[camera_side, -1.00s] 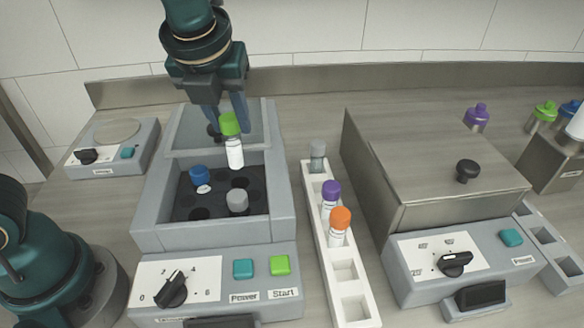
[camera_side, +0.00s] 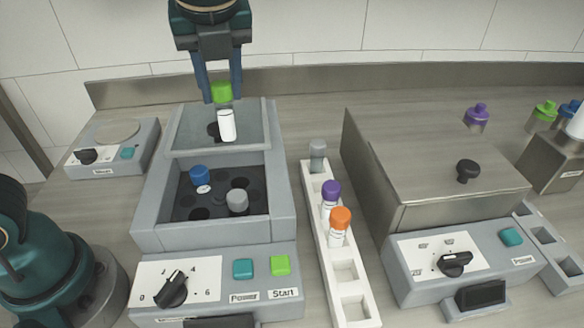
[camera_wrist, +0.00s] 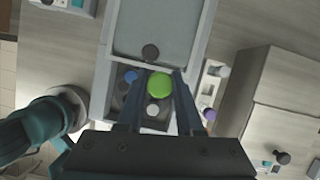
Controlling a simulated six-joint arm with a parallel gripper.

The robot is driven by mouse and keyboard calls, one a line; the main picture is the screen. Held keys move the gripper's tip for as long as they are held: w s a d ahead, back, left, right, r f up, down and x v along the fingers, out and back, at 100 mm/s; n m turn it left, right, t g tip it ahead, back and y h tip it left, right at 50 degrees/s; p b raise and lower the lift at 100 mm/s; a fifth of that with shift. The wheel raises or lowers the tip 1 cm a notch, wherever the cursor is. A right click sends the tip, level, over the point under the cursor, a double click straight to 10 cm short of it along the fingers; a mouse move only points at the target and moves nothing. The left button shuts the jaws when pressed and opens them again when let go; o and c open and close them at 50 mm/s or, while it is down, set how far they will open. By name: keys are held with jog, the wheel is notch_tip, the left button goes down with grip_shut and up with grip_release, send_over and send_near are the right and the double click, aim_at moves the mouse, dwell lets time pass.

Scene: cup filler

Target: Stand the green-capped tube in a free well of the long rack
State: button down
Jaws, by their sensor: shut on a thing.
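The green-capped tube (camera_side: 227,126) has a white body and hangs upright, a little tilted, above the back of the open block machine. My gripper (camera_side: 221,90) is shut on its green cap, which also shows in the wrist view (camera_wrist: 159,84) between the fingers. The long white rack (camera_side: 351,308) stands right of the machine. It holds a grey-capped tube (camera_side: 317,152) at its far end, then a purple-capped tube (camera_side: 330,195) and an orange-capped tube (camera_side: 340,222). Two wells at the near end look empty, and a gap shows between the grey and purple caps.
The machine (camera_side: 146,232) holds a blue-capped tube (camera_side: 199,177) and a grey-capped tube (camera_side: 237,203) among dark empty holes; its lid (camera_side: 250,123) is raised behind. A steel-lidded bath (camera_side: 440,165) stands right of the rack. A small plate device (camera_side: 115,160) sits at left.

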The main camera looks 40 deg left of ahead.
aim_at(220, 101)
jog(key=n, duration=0.2)
jog(key=f+n+g, duration=0.2)
jog(key=n, duration=0.1)
jog(key=shift+s+a+f+n+y, duration=0.1)
jog(key=shift+s+f+n+y, duration=0.1)
jog(key=shift+s+n+y, duration=0.15)
jog(key=n, duration=0.1)
jog(key=f+n+g, duration=0.1)
jog(key=n, duration=0.1)
jog(key=shift+s+g, duration=0.2)
jog(key=shift+g, duration=0.1)
jog(key=s+d+f+n+h, duration=0.1)
jog(key=s+d+n+h, duration=0.15)
jog(key=d+n, duration=0.75)
jog(key=s+d+f+n+h, duration=0.1)
jog(key=d+n+h, duration=0.2)
jog(key=d+n, duration=0.65)
jog(key=s+d+n+h, duration=0.1)
jog(key=d+n+h, duration=0.2)
jog(key=d+n, duration=0.7)
jog(key=f, duration=0.3)
jog(key=a+f+n, duration=0.1)
jog(key=f, duration=0.2)
jog(key=a+f+n, duration=0.1)
jog(key=f, duration=0.2)
jog(key=shift+a+f, duration=0.15)
jog(key=shift+a, duration=0.1)
jog(key=shift+f, duration=0.1)
